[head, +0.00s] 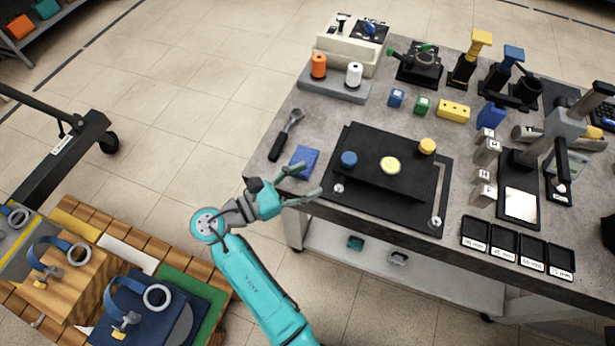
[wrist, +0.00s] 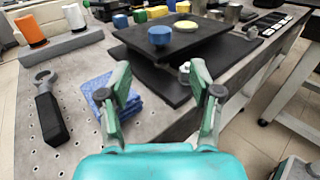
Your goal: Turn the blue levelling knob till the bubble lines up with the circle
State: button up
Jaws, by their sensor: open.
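The blue levelling knob (head: 349,159) stands on the near left part of a black levelling plate (head: 375,182). It also shows in the wrist view (wrist: 160,35), beyond my fingers. The round bubble level (head: 391,165) is a pale yellow disc on the plate, right of the blue knob; the bubble is too small to place against the circle. A yellow knob (head: 427,146) sits at the plate's far right. My gripper (head: 306,183) is open and empty, left of the plate near the table's edge. In the wrist view its two fingers (wrist: 160,90) are apart with nothing between them.
A folded blue cloth (head: 303,162) lies on the table close to my gripper. A black-handled tool (head: 286,134) lies beyond it. A spool stand (head: 335,82), small blocks and black trays (head: 517,246) stand around the plate. A wooden pallet (head: 70,235) with straps is at left.

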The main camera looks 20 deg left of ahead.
aim_at(344, 165)
jog(key=d+n+t+y, duration=0.1)
jog(key=d+f+n+t+y, duration=0.1)
jog(key=d+y, duration=0.1)
jog(key=shift+s+n, duration=0.15)
jog(key=shift+n, duration=0.15)
jog(key=w+d+y, duration=0.1)
jog(key=w, duration=0.2)
jog(key=w+d+n+t+y, duration=0.1)
jog(key=w+d, duration=0.1)
jog(key=w, duration=0.1)
jog(key=w+d+n+y, duration=0.1)
jog(key=w+d, duration=0.1)
jog(key=w, duration=0.1)
jog(key=shift+w+r, duration=0.2)
jog(key=shift+r, duration=0.15)
jog(key=shift+c, duration=0.2)
jog(key=c, duration=1.1)
